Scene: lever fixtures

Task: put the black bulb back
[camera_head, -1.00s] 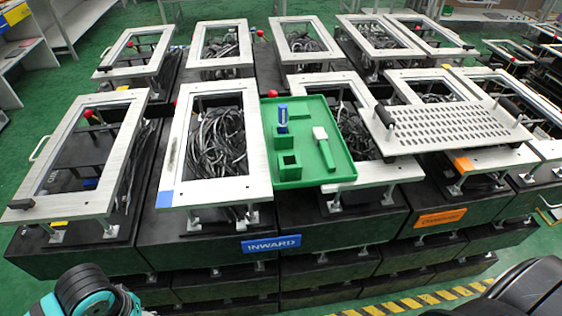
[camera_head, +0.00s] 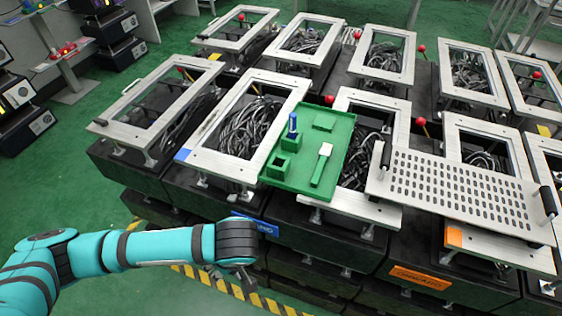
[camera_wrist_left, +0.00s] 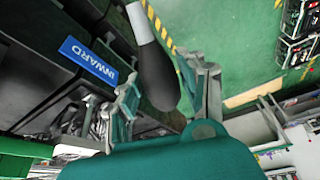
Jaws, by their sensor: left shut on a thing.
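The black bulb (camera_wrist_left: 158,80), with a pale stem, sits between the fingers of my left gripper (camera_wrist_left: 165,95) in the left wrist view, and the gripper is shut on it. In the head view my left arm reaches in from the left and its gripper (camera_head: 242,275) hangs low in front of the fixtures. The bulb cannot be made out there. A green tray (camera_head: 343,150) rests on the fixture frames, with a blue-topped item (camera_head: 292,123), a square green socket (camera_head: 279,166) and a pale-headed item (camera_head: 322,166) on it. My right gripper is not in view.
A perforated metal plate (camera_head: 470,188) with black handles lies right of the tray. Metal frames over cable bundles and red-knobbed levers surround it. A blue INWARD label (camera_wrist_left: 88,58) is on the front of a black box. Green floor is open at the left.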

